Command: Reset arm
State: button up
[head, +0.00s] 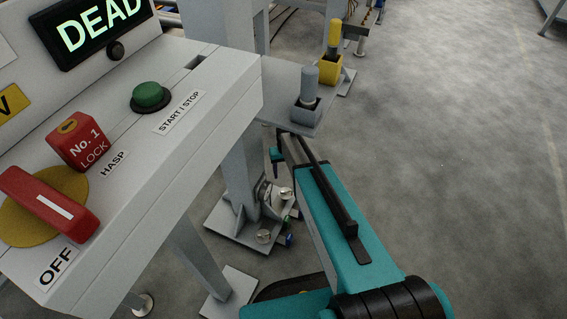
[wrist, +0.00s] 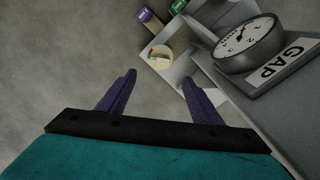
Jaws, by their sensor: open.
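In the wrist view my gripper (wrist: 159,76) is open, its two purple fingers well apart with nothing between them. It points over bare grey floor, with a post base beyond and to the right of the fingertips. In the head view my teal arm (head: 335,220) reaches from the bottom right up beside the control panel (head: 215,105). I cannot make out the fingers there.
The panel carries a green button (head: 149,96), a red lock (head: 78,140) and a red switch (head: 48,205) by OFF. A round gauge (wrist: 248,45) stands close right in the wrist view. Grey (head: 308,82) and yellow (head: 333,50) posts stand behind my arm. Floor right is clear.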

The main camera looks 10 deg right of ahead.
jog(key=shift+r, duration=0.15)
jog(key=s+r+g+p, duration=0.1)
jog(key=s+r+p, duration=0.3)
jog(key=s, duration=1)
jog(key=s+r+g+p, duration=0.2)
jog(key=s+r+p, duration=0.2)
jog(key=s+p, duration=0.5)
jog(key=s+r+g+p, duration=0.2)
jog(key=s+r+p, duration=0.2)
jog(key=s, duration=1.4)
jog(key=p, duration=0.3)
jog(key=shift+s+r+p, duration=0.3)
jog(key=shift+s, duration=0.1)
jog(key=shift+a, duration=0.1)
